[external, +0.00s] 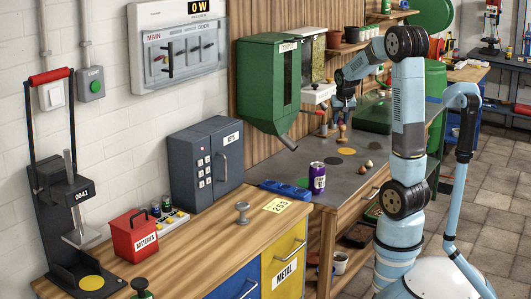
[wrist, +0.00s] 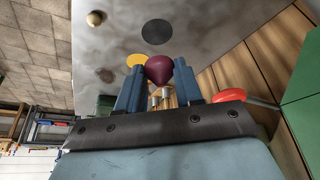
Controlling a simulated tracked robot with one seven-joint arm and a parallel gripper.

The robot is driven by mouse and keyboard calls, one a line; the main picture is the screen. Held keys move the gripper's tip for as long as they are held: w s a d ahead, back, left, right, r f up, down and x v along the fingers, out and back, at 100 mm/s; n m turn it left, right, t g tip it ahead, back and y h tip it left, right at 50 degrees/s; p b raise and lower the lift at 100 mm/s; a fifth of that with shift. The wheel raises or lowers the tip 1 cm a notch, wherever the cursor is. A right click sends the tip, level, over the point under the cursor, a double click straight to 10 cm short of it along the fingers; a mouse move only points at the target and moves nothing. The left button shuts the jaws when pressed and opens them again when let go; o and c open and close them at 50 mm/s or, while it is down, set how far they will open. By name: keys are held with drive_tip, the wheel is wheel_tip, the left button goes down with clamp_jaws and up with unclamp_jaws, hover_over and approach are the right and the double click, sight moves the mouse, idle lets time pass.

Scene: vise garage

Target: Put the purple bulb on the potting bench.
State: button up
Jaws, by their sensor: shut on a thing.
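The purple bulb (wrist: 159,69) is between the two blue fingers of my gripper (wrist: 158,88) in the wrist view, near their tips. My gripper is shut on it. In the external view my gripper (external: 343,112) points down over the far part of the grey-topped potting bench (external: 318,152), beside the green dispenser. The bulb is too small there to make out clearly. I cannot tell how far it is above the bench top.
A yellow disc (external: 346,151) and a dark disc (external: 333,161) mark the bench top. A purple can (external: 317,177) stands at the near end. The green dispenser (external: 268,82) hangs at the wall, left of my gripper.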

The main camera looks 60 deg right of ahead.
drive_tip(key=s+d+f+m+g, duration=0.1)
drive_tip(key=s+d+f+m, duration=0.25)
drive_tip(key=s, duration=0.25)
drive_tip(key=s+d+f+m+g+h, duration=0.1)
drive_tip(key=s+d+f+m, duration=0.1)
drive_tip(key=s+d+m, duration=0.3)
drive_tip(key=s+d+f+m+g, duration=0.1)
drive_tip(key=s+d+f, duration=0.15)
drive_tip(key=s, duration=0.45)
hover_over(376, 161)
drive_tip(key=a, duration=0.2)
drive_tip(key=shift+n, duration=0.35)
drive_tip(key=f, duration=1)
drive_tip(key=shift+d, duration=0.25)
drive_tip(key=shift+w+d+f, duration=0.15)
drive_tip(key=shift+d+f, duration=0.05)
drive_tip(key=shift+f, duration=1.65)
drive_tip(key=shift+a+f, duration=0.15)
drive_tip(key=shift+f, duration=0.2)
